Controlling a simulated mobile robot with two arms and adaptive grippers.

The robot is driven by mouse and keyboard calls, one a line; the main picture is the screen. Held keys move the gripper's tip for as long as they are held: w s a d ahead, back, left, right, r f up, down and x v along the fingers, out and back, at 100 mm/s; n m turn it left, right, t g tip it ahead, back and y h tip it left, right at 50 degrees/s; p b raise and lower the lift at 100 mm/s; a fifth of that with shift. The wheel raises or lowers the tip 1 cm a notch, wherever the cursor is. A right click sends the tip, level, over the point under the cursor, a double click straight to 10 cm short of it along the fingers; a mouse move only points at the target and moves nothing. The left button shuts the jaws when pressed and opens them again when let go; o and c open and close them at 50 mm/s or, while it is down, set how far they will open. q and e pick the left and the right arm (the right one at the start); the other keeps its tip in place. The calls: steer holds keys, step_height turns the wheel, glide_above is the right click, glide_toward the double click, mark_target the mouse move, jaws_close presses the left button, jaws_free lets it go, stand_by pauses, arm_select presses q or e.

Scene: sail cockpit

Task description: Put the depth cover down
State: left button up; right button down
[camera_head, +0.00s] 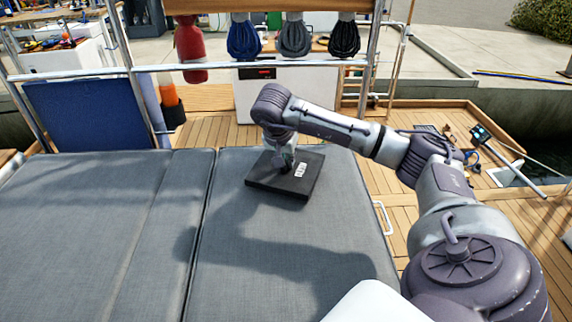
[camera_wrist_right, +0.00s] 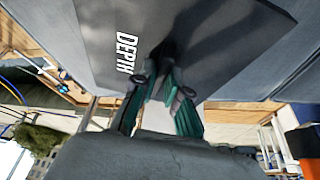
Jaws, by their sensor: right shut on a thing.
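The depth cover (camera_head: 303,184) is a flat black square with a white label. It is at the far end of the grey cushion (camera_head: 285,255) in the head view, with its face up. Whether it touches the cushion or sits slightly above it, I cannot tell. My right gripper (camera_head: 286,160) reaches down over the middle of the cover and is shut on it. In the right wrist view the cover (camera_wrist_right: 215,45) fills the upper middle and reads "DEPTH". The fingers of the right gripper (camera_wrist_right: 168,85) meet at its middle; the part gripped is hidden. My left gripper is not in view.
The cushion is bare around the cover, with a second cushion (camera_head: 85,225) to its left. Wooden deck (camera_head: 395,195) lies to the right.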

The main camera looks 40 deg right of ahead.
steer(key=shift+f, duration=0.85)
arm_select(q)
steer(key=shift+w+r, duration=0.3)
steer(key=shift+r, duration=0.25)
arm_select(e)
steer(key=c, duration=1.2)
jaws_free()
steer(key=shift+f, duration=0.1)
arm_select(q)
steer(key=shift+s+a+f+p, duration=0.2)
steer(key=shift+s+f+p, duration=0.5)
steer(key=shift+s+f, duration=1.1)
arm_select(e)
steer(key=v, duration=1.2)
